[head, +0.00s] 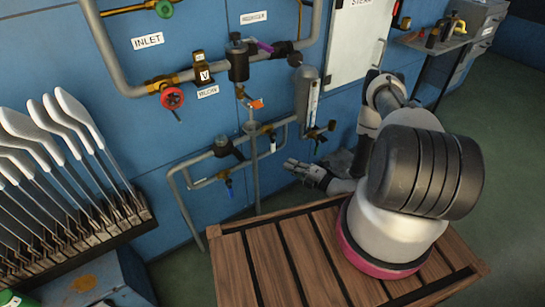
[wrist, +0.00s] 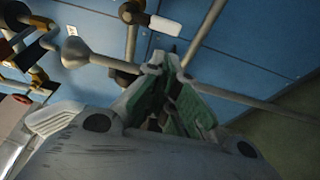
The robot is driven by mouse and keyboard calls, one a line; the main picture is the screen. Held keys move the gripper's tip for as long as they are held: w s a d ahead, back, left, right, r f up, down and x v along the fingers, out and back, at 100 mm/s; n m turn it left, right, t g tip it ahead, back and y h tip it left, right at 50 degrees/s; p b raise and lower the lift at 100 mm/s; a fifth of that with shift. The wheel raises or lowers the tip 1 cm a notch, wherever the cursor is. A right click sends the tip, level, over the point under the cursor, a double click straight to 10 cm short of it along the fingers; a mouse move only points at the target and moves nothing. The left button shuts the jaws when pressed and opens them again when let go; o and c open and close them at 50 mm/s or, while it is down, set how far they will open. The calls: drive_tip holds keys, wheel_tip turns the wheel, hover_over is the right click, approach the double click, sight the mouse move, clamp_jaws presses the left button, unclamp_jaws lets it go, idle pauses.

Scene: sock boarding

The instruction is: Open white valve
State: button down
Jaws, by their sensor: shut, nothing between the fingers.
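A small white lever (head: 272,145), which looks like the white valve's handle, hangs from the lower pipework in the head view. In the wrist view a white handle (wrist: 165,25) stands beside a brass fitting at the top, just beyond my fingertips; it looks like the same valve. My gripper (head: 292,164) is low in front of the blue wall, to the right of and slightly below the lever in the head view. Its green-padded fingers (wrist: 168,66) point toward the pipes and are shut with nothing held. I cannot tell whether the fingertips touch the handle.
A blue lever (head: 229,182), an orange lever (head: 257,103), a purple lever (head: 265,46) and a red handwheel (head: 172,98) sit on nearby pipes. White sock boards (head: 62,125) stand in a rack at left. A slatted wooden platform (head: 262,262) lies below.

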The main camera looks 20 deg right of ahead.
sight(273, 143)
idle(0.3)
drive_tip(key=x, duration=1)
drive_tip(key=shift+a, duration=0.1)
